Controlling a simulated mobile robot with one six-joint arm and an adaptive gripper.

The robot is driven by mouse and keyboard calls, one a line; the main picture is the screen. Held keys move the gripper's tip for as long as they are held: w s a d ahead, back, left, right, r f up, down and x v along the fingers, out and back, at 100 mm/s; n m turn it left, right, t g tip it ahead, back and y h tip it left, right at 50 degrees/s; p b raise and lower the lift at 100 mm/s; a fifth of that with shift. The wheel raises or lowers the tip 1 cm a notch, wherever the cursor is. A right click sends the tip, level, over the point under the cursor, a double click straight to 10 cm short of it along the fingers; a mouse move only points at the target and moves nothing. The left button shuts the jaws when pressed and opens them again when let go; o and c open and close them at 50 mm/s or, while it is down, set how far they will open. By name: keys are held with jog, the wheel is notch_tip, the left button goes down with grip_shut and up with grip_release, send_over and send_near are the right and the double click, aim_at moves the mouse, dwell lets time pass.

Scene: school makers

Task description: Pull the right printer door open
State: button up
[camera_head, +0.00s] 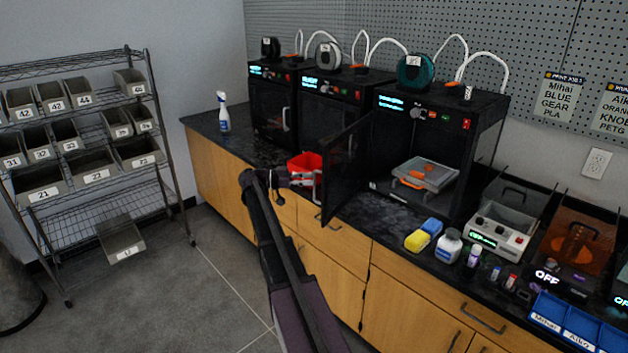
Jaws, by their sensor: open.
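The right printer (486,118) is a black box on the counter. Its dark see-through door (346,163) is hinged on the left side and stands swung far out over the counter's front edge. The chamber is open to view, with a grey plate and orange parts (425,174) inside. My gripper (317,181) is open, just left of the door's free edge. I cannot tell whether it touches the door or its handle.
Two more printers, middle (335,104) and left (272,105), have shut doors. A bin rack (85,150) stands left; floor between is clear.

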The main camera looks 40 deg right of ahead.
jog(key=shift+x, duration=1.3)
